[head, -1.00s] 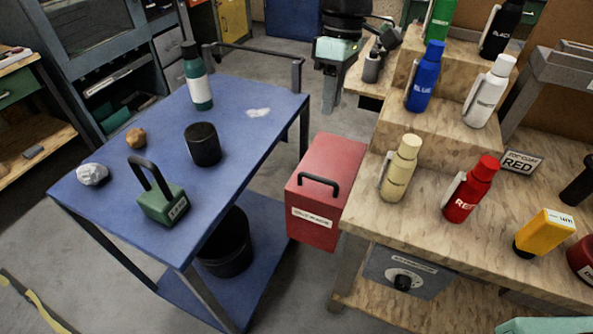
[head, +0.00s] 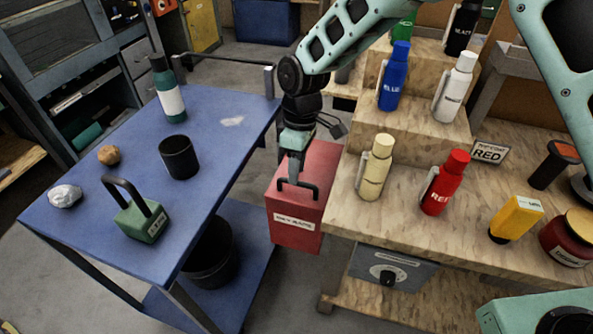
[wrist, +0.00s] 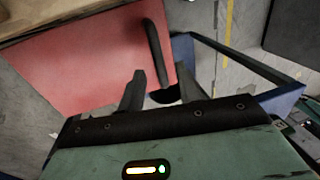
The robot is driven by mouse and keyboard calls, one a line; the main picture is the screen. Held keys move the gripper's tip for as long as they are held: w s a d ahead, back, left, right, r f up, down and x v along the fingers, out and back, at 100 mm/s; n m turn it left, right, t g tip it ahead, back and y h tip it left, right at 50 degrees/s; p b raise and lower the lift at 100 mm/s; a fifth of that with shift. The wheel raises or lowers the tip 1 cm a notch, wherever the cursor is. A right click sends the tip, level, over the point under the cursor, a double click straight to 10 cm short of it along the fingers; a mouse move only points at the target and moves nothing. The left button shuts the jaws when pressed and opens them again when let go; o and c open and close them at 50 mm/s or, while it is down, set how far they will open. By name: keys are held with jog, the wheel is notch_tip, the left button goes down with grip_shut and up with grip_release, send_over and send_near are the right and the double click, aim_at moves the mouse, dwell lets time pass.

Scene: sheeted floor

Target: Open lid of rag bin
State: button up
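The rag bin (head: 297,228) is a red box with a white label, standing on the floor between the blue cart and the wooden bench. Its lid looks closed, with a black bar handle (head: 313,187) on top. My gripper (head: 294,174) points down over the lid, close to the handle. In the wrist view, my gripper (wrist: 160,84) has its two dark fingers apart with nothing clamped. There the black handle (wrist: 153,45) runs down over the red lid (wrist: 90,58) towards the gap between the fingers. I cannot tell whether they touch it.
The blue cart (head: 100,215) on the left carries a green box, a black cup, a teal bottle and two lumps. The wooden bench (head: 345,215) stands close on the right with several bottles. A black bucket (head: 210,255) sits on the cart's lower shelf.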

jog(key=shift+s+f, duration=0.15)
jog(key=shift+f, duration=0.8)
